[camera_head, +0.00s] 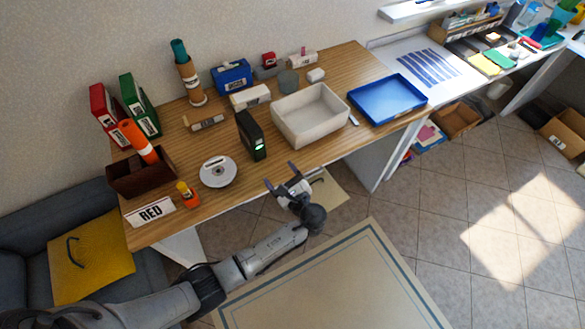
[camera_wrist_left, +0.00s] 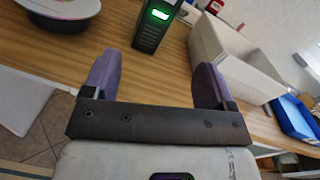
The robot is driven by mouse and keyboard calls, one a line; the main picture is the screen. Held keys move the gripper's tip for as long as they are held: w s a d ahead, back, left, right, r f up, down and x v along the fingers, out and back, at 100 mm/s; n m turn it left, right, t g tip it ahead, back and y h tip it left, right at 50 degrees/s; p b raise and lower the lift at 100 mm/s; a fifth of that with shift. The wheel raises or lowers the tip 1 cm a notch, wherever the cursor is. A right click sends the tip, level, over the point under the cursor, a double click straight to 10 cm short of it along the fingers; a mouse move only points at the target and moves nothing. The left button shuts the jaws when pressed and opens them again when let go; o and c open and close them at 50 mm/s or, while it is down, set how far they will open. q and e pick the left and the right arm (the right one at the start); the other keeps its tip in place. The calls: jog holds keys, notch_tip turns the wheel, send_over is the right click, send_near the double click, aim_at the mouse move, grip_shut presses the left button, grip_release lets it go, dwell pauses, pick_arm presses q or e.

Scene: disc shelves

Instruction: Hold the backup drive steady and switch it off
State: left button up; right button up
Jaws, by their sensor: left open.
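The backup drive appears to be the upright black box (camera_head: 250,135) with a lit green panel on its front, standing on the wooden table. It also shows in the left wrist view (camera_wrist_left: 150,30), beyond my fingertips, its green light facing me. My left gripper (camera_head: 287,181) is open and empty at the table's front edge, in front of the drive and apart from it. In the left wrist view its two purple-grey fingers (camera_wrist_left: 157,80) are spread wide with bare table between them. My right gripper is not in view.
A white disc device (camera_head: 218,172) stands left of the drive and a cream bin (camera_head: 310,133) right of it. A blue tray (camera_head: 388,98) lies farther right. An orange bottle (camera_head: 187,194) and a RED sign (camera_head: 150,213) are at front left. The table just before the drive is clear.

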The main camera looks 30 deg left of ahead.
aim_at(260, 147)
pick_arm(q)
jog(key=w+a+m, duration=0.1)
jog(key=a, duration=0.2)
jog(key=w+a+m+b, duration=0.1)
jog(key=w+a, duration=0.1)
jog(key=a, duration=0.1)
jog(key=w+a+m, duration=0.1)
jog(key=w+a, duration=0.1)
jog(key=a, duration=0.2)
jog(key=shift+w+b, duration=0.15)
jog(key=shift+b, duration=0.15)
jog(key=shift+x, duration=1)
jog(key=shift+a, duration=0.15)
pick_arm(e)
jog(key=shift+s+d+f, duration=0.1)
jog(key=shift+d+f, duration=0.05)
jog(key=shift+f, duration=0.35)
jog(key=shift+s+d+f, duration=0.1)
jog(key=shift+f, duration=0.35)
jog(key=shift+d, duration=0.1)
